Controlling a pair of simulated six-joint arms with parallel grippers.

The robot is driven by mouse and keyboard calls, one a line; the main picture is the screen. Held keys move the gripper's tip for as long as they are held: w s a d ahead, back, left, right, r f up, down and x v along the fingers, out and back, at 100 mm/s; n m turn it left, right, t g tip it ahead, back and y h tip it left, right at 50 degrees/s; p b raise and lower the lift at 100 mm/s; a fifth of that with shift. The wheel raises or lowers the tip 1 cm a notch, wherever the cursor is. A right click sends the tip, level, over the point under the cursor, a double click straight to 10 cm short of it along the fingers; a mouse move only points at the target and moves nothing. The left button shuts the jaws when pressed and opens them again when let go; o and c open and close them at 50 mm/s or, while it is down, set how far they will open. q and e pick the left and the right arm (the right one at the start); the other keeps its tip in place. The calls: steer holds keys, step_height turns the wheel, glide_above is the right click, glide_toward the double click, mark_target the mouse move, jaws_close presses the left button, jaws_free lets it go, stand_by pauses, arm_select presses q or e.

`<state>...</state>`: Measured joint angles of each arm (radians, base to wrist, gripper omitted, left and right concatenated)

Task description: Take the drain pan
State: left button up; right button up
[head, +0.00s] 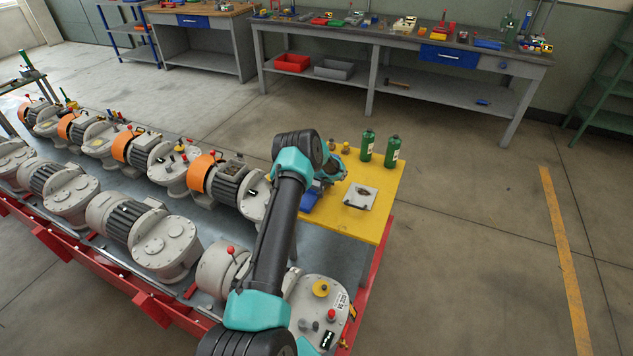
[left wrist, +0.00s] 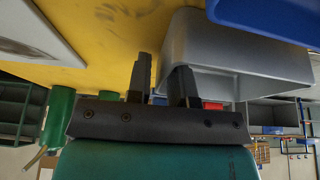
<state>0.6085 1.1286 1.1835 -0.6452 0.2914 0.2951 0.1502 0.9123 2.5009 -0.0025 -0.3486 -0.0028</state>
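A grey open-topped pan (left wrist: 235,65), which I take for the drain pan, stands on the yellow tabletop (left wrist: 85,35) in the left wrist view. My left gripper (left wrist: 163,85) is open at its near edge, its two dark fingers apart. One finger overlaps the pan in the picture; I cannot tell if it touches. In the head view my left gripper (head: 331,176) is over the yellow table end (head: 372,229), and my wrist hides most of that spot. My right gripper is not in view.
A blue bin (head: 309,201) lies beside the gripper, also in the left wrist view (left wrist: 265,18). A pale plate with a dark part (head: 360,197) is to the right. Two green bottles (head: 367,145) stand behind. Motors (head: 160,235) line the bench at left.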

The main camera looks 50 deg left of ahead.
arm_select(q)
jaws_close()
steer(key=shift+r, duration=0.1)
